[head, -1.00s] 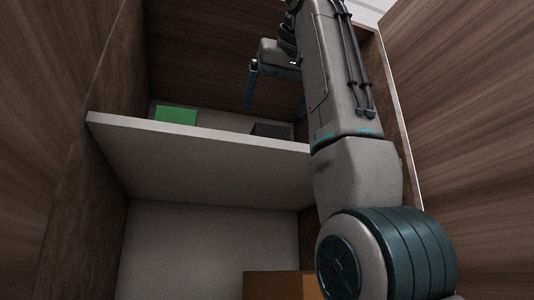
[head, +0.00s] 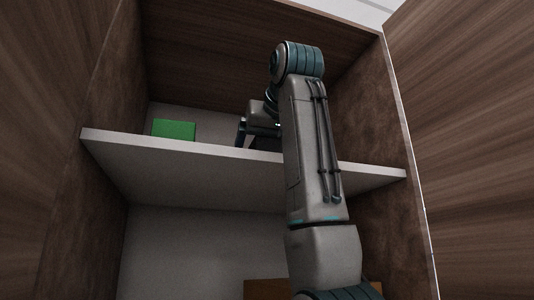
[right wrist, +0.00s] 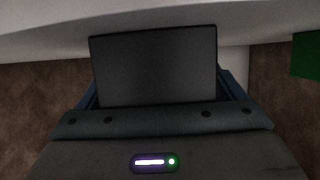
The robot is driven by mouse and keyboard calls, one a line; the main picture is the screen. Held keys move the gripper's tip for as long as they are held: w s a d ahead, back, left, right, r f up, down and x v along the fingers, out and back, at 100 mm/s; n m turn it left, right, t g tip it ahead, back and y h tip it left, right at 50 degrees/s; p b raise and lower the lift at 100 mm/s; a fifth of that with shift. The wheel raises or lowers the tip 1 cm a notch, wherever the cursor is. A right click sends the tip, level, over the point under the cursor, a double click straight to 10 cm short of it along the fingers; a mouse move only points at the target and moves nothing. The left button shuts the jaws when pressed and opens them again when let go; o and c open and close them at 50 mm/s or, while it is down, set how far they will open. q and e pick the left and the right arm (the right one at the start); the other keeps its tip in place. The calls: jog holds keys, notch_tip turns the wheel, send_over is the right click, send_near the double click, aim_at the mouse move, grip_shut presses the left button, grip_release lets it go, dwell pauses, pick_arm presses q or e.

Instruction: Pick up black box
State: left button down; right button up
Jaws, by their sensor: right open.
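The black box (right wrist: 153,66) fills the middle of the right wrist view, between the two fingers of my right gripper (right wrist: 160,92). The fingers are spread, one along each side of the box, and I cannot tell whether they touch it. In the head view my right gripper (head: 256,133) is low over the upper shelf, with one dark finger showing at its left. There the box is mostly hidden behind the gripper, arm and shelf edge. My left gripper is not in view.
A green box (head: 174,130) stands on the white shelf (head: 190,147) left of my gripper. It also shows in the right wrist view (right wrist: 306,55). Wooden cabinet walls close in both sides. An orange-brown box (head: 265,290) sits in the lower compartment.

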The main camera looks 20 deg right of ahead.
jog(key=shift+s+r, duration=0.1)
jog(key=shift+s, duration=0.2)
jog(key=c, duration=1.2)
